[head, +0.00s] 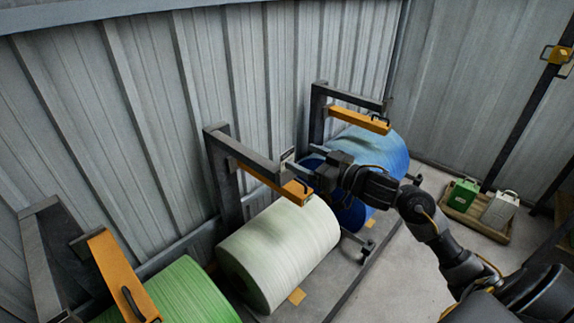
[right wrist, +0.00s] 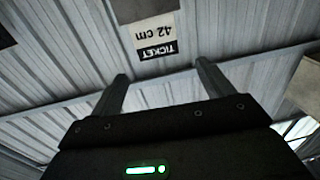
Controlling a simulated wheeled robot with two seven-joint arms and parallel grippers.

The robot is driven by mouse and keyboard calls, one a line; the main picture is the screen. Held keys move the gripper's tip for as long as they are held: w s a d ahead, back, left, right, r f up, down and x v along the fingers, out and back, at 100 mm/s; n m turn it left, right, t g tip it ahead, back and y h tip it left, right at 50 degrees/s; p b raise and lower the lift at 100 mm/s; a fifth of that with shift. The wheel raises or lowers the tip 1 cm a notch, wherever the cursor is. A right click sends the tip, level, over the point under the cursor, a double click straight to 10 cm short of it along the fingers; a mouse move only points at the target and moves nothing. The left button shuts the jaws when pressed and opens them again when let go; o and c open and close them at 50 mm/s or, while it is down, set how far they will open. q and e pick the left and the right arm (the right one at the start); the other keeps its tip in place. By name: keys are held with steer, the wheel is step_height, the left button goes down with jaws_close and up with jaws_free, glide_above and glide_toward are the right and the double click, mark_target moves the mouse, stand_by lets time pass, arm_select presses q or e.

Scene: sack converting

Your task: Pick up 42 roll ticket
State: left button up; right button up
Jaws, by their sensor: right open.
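The 42 cm roll ticket (right wrist: 156,36) is a pale card with a dark band reading "TICKET". It appears upside down in the right wrist view, in front of the ribbed metal wall. In the head view a small pale card (head: 287,156) shows just beyond my right gripper (head: 304,164). In the right wrist view my right gripper (right wrist: 162,72) is open, its two fingers apart and pointing toward the ticket. The ticket lies beyond the fingertips, with nothing between the fingers. My left gripper is not in view.
A white roll (head: 282,250), a green roll (head: 175,295) and a blue roll (head: 375,150) stand along the wall. Dark brackets with orange arms (head: 265,183) project above them. A pallet (head: 470,218) with green and white cans sits at the right. Floor (head: 400,265) is clear there.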

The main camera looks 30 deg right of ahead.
mark_target(288, 152)
steer(key=x, duration=0.2)
steer(key=p+x, duration=0.1)
steer(key=x, duration=0.2)
steer(key=shift+f, duration=0.25)
steer(key=c, duration=1.1)
